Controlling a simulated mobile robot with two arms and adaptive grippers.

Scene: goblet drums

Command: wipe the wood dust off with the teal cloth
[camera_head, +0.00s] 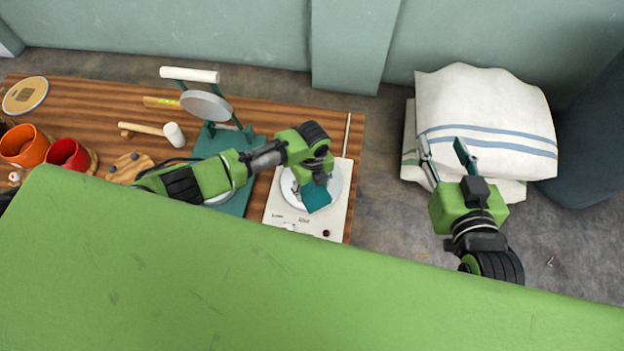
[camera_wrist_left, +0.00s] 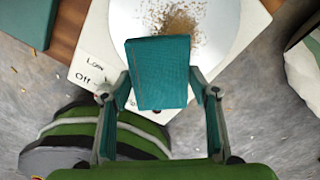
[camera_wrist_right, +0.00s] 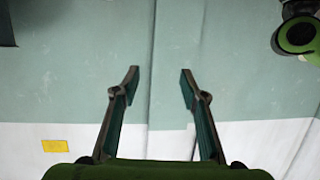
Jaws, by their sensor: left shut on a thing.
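The teal cloth (camera_head: 317,197) looks like a small folded pad. My left gripper (camera_head: 320,182) is shut on it, one finger on each side in the left wrist view. The cloth is over the front part of a round pale plate (camera_head: 289,190) on a white device. Brown wood dust (camera_wrist_left: 178,22) lies on the plate beyond the cloth in the left wrist view. Whether the cloth touches the plate I cannot tell. My right gripper (camera_head: 443,145) is open and empty, away to the right of the table.
The white device (camera_head: 275,208) has printed labels and stands at the right end of the striped wooden table (camera_head: 290,117). A green press-like stand (camera_head: 240,200) is just left of it. White sacks (camera_head: 485,105) are on the floor at right. Orange and red drum shells (camera_head: 68,153) sit at left.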

